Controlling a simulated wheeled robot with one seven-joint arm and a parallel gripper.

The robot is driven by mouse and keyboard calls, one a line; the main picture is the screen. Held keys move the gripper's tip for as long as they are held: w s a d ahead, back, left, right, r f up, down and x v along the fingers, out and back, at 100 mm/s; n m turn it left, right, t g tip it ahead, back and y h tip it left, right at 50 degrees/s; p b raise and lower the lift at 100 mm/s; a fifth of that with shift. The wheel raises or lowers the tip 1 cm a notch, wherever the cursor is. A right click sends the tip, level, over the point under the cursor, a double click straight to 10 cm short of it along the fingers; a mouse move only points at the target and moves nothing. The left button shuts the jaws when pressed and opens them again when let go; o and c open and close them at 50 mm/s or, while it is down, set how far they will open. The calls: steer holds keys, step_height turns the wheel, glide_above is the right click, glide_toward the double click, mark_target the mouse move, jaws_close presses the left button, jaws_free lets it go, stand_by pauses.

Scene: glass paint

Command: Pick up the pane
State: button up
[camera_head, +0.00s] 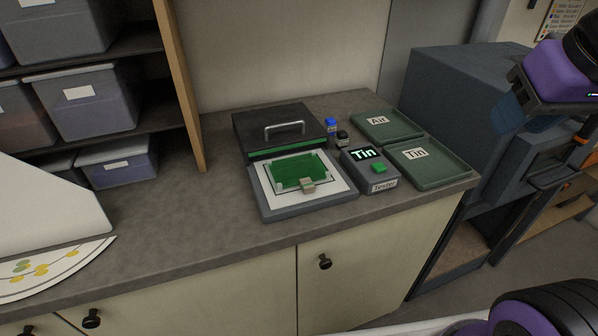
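The pane (296,172) is a green rectangle with lighter green edges. It lies flat on a white sheet with a dark outline, on the base of a dark grey box-like device (286,207). A small beige block (307,186) sits at its front edge and covers a little of it. The device's dark lid or rear part with a metal handle (284,129) stands behind the pane. A purple and black part of my arm shows at the upper right, well away from the pane. I cannot make out gripper fingers in this view.
A tester (370,173) displaying "Tin" stands right of the pane. Green trays labelled "Air" (390,134) and "Tin" (455,175) lie farther right. Small blue-capped (331,126) and black-capped (342,138) bottles stand behind the tester.

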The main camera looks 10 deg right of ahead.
steer(key=o, duration=0.4)
steer(key=shift+w+a, duration=0.1)
steer(key=shift+w, duration=0.05)
steer(key=shift+c, duration=0.2)
steer(key=n+g, duration=0.3)
steer(key=g, duration=0.2)
glide_above(309, 186)
step_height(309, 186, down, 16)
steer(key=shift+f, duration=5.45)
